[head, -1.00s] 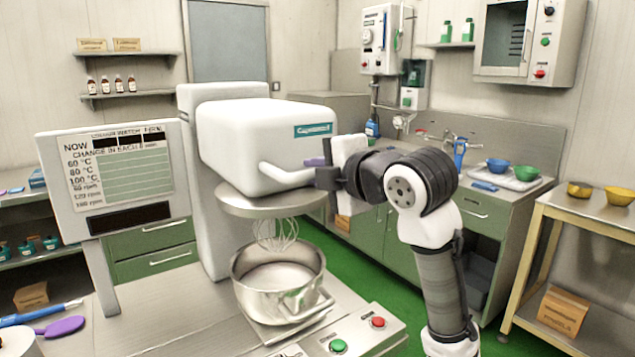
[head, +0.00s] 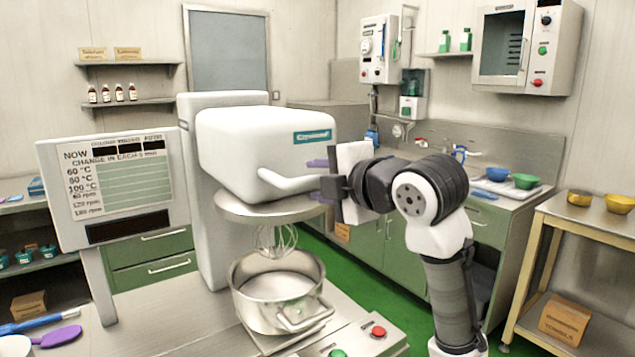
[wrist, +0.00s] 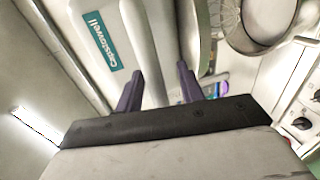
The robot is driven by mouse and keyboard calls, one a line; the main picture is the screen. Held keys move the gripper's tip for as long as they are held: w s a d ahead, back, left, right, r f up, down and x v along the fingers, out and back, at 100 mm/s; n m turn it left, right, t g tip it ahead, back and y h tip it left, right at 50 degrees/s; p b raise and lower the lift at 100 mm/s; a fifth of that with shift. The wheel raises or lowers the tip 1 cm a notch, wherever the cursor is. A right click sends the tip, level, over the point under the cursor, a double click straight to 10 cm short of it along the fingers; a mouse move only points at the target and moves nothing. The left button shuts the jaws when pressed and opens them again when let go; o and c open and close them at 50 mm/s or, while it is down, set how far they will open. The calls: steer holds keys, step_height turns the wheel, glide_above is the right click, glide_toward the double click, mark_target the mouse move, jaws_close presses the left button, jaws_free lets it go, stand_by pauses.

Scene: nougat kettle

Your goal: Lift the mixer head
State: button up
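The mixer head (head: 262,150) is a white rounded block, lowered, with its whisk (head: 275,240) reaching down toward the steel bowl (head: 278,285). A pale bar handle (head: 283,182) runs along the head's front. My gripper (head: 317,179) is at the handle's right end, with one purple finger above the bar and one below it. In the wrist view, my gripper (wrist: 160,85) has its fingers apart, with the pale handle (wrist: 152,45) between them. The fingers look open; whether either touches the bar cannot be told. The head's label (wrist: 99,41) is at upper left there.
A display panel (head: 115,188) stands left of the mixer. Red (head: 378,332) and green (head: 338,353) buttons are on the mixer base at front. A sink counter (head: 480,205) is behind my arm, and a side table (head: 585,215) stands at right. Green floor lies between.

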steer(key=b+v, duration=0.3)
steer(key=v, duration=0.9)
steer(key=shift+s, duration=0.2)
steer(key=shift+d, duration=0.2)
